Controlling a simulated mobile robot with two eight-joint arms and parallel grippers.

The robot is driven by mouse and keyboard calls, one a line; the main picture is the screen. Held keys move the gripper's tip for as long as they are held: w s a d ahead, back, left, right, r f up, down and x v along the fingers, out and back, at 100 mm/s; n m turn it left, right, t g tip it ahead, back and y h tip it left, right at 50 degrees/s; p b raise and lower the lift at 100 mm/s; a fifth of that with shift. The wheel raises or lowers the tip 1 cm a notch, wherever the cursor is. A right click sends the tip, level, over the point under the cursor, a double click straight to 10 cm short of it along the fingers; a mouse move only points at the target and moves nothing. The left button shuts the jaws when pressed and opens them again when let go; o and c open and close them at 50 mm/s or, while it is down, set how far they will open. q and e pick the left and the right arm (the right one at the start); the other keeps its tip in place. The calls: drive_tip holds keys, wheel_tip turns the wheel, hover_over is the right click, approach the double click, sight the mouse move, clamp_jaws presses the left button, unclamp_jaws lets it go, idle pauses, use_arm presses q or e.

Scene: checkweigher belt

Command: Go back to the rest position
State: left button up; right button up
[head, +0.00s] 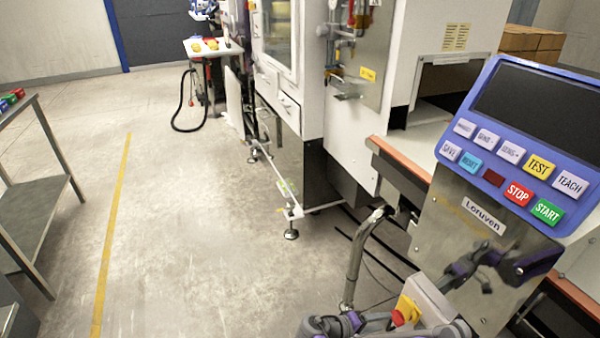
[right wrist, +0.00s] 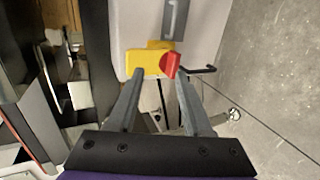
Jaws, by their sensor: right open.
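My right gripper (head: 390,322) is low at the bottom edge of the head view, partly cut off, beside a yellow switch box with a red knob (head: 405,312). In the right wrist view my right gripper (right wrist: 158,76) has its two grey fingers spread apart with nothing held between them. The yellow box (right wrist: 142,63) and its red knob (right wrist: 170,65) show just past the fingertips; I cannot tell whether they touch. A purple and dark arm shape shows against the metal panel, perhaps a reflection. My left gripper is not in view.
A blue control panel (head: 570,180) with coloured buttons stands close at right, on a metal front marked Loruven. A bent metal tube (head: 355,262) rises left of the switch box. A white machine (head: 300,60) stands behind. A metal table (head: 40,190) is at left. Floor (head: 190,230) between is clear.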

drive_tip(key=s+a+r+m+y, duration=0.1)
drive_tip(key=s+r+y, duration=0.25)
drive_tip(key=s, duration=0.45)
drive_tip(key=s+a+r+m+y, duration=0.1)
drive_tip(key=s+r+m+y, duration=0.15)
drive_tip(key=s+y, duration=0.4)
drive_tip(key=s+a+r+m+y, duration=0.15)
drive_tip(key=s+r, duration=0.25)
drive_tip(key=s, duration=0.6)
use_arm(q)
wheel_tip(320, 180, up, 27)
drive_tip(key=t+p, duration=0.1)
drive_tip(key=p, duration=2.3)
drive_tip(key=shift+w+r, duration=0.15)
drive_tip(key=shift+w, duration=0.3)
use_arm(e)
wheel_tip(320, 180, up, 27)
drive_tip(key=shift+w+a+t+y, duration=0.25)
drive_tip(key=shift+w+t+y, duration=0.05)
drive_tip(key=shift+t+y, duration=0.1)
